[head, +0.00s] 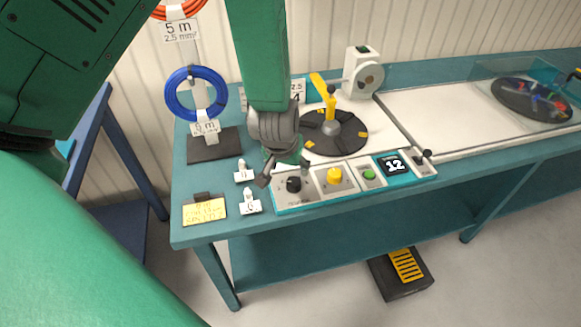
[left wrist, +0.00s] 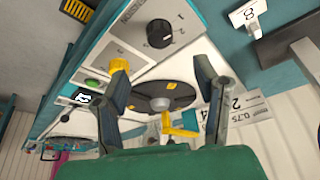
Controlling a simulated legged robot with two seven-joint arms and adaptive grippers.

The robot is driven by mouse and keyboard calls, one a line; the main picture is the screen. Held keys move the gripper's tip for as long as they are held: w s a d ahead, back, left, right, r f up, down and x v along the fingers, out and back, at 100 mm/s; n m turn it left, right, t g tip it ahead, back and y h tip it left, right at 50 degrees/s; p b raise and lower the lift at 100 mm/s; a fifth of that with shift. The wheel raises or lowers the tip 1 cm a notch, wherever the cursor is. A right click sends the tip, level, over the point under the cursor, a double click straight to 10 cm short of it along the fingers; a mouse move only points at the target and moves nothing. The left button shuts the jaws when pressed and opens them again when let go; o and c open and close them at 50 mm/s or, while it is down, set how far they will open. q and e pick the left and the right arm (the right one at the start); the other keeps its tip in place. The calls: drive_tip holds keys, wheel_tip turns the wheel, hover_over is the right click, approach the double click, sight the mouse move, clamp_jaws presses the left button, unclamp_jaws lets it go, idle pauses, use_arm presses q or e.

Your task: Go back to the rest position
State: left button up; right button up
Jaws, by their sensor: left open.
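My left gripper (head: 282,172) hangs from the green arm over the left part of the control panel (head: 318,203), close to the black rotary knob (head: 293,185). Its fingers are spread apart with nothing between them. In the left wrist view the open left gripper (left wrist: 161,68) frames the panel, with the knob (left wrist: 159,33) beyond the fingertips and the yellow button (left wrist: 119,66) beside one finger. I cannot tell whether any finger touches the panel. My right gripper is not in view.
The teal bench holds a black turntable (head: 345,138) with a yellow crank, a blue cable coil (head: 183,97) on a stand, small white tags (head: 250,203) and a yellow note (head: 204,210). The display (head: 395,165) reads 12. A foot pedal (head: 402,272) lies on the floor.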

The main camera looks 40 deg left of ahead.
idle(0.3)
use_arm(q)
drive_tip(key=s+f+m+g+h, duration=0.1)
drive_tip(key=s+f, duration=0.3)
drive_tip(key=s, duration=0.6)
drive_tip(key=s+d+f+m+g, duration=0.1)
drive_tip(key=s+f+g, duration=0.1)
drive_tip(key=s+f, duration=0.5)
drive_tip(key=s+f+m+g+h, duration=0.1)
drive_tip(key=s+f, duration=0.1)
drive_tip(key=s, duration=1)
drive_tip(key=w+d+f+m+b, duration=0.1)
drive_tip(key=w+f+b, duration=0.2)
drive_tip(key=f+b, duration=0.9)
drive_tip(key=shift+w+f+y+b, duration=0.2)
drive_tip(key=shift+y+b, duration=0.1)
drive_tip(key=shift+b, duration=0.1)
